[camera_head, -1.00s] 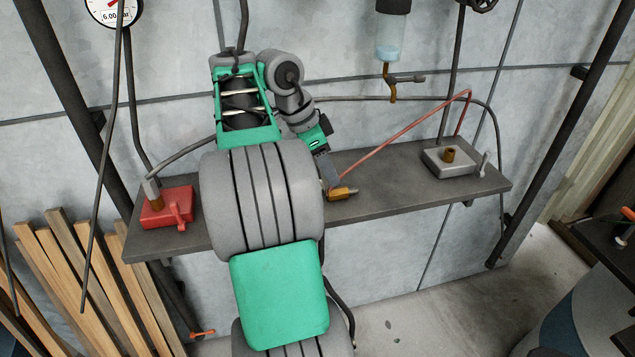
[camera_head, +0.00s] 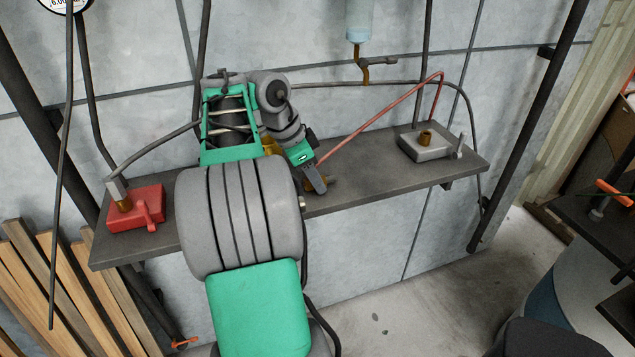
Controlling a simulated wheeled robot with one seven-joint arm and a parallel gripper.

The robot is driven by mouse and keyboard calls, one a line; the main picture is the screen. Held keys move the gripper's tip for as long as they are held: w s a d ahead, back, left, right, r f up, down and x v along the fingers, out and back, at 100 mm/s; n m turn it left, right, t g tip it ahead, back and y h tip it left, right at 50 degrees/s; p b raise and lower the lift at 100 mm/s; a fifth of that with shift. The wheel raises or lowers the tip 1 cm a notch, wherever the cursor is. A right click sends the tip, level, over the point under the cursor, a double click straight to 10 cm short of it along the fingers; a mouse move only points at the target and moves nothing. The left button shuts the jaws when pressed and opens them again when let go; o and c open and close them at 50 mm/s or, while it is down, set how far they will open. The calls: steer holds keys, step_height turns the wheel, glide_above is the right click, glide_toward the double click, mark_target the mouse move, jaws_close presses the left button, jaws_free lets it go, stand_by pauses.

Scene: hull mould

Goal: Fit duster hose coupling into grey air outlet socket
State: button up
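The grey air outlet socket (camera_head: 421,147) is a pale grey block with an upright brass fitting on the right part of the shelf, with a small lever at its right. The duster hose (camera_head: 375,112) is thin and red; it arches from behind the grey socket down to my gripper. Its brass coupling (camera_head: 331,183) lies low at the shelf top, partly hidden behind the gripper. My gripper (camera_head: 319,186) points down at the coupling, with the fingers overlapping it in the view. Whether the fingers are open or closed on it cannot be made out.
A red block (camera_head: 136,210) with a dark hose joined to it sits on the left end of the dark shelf (camera_head: 375,180). A bottle with a brass tap (camera_head: 362,72) hangs above. Wood strips (camera_head: 40,290) lean at lower left. The shelf between coupling and grey socket looks clear.

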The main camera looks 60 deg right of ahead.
jaws_close()
steer(key=shift+r, duration=0.1)
stand_by(0.4)
